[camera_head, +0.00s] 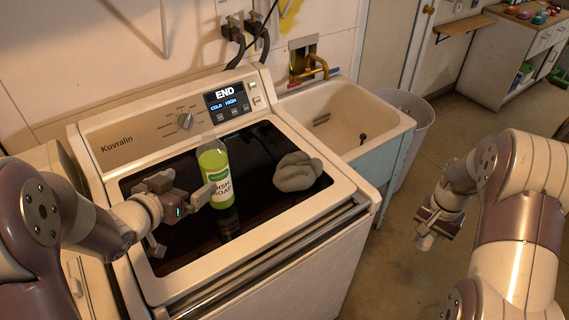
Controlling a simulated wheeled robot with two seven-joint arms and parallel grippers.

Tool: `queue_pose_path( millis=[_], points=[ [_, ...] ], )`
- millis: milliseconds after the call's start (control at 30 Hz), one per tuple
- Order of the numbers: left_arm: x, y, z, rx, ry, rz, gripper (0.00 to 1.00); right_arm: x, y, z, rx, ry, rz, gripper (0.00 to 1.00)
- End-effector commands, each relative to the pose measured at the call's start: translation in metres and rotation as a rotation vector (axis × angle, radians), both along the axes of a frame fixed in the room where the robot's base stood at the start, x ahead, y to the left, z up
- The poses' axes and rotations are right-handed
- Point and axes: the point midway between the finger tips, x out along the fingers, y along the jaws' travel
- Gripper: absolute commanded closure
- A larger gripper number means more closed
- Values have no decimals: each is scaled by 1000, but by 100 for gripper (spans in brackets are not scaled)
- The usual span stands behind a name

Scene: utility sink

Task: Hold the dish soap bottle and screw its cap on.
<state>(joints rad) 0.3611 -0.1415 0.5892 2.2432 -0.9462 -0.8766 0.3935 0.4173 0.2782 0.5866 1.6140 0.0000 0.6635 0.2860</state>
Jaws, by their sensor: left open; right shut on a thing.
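The dish soap bottle (215,173) stands upright on the dark lid of the washing machine, with yellow-green liquid and a white and green label. No cap can be made out on its top. My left gripper (182,221) is open beside the bottle on its left; one finger is close to the bottle's label, and whether it touches cannot be told. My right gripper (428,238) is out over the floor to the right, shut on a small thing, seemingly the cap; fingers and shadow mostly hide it.
The washing machine (255,265) has a raised control panel at its back. A grey rounded lump (297,172) lies on the lid right of the bottle. A utility sink (385,118) adjoins on the right, with a white bin (416,135) beyond.

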Motion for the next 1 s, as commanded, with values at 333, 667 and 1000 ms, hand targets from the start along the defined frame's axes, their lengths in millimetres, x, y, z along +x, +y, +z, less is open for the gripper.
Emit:
queue_pose_path(
  millis=[333, 667, 1000],
  points=[
    [19, -9, -9, 1, 5, -3, 0, 0, 1, 1, -1, -1, 3, 90],
    [58, -23, -25, 2, 2, 1, 0, 1, 1, 5, -1, -1, 4, 90],
    [62, -24, -26, 3, 2, 1, 0, 1, 1, 7, -1, -1, 4, 90]
  ],
)
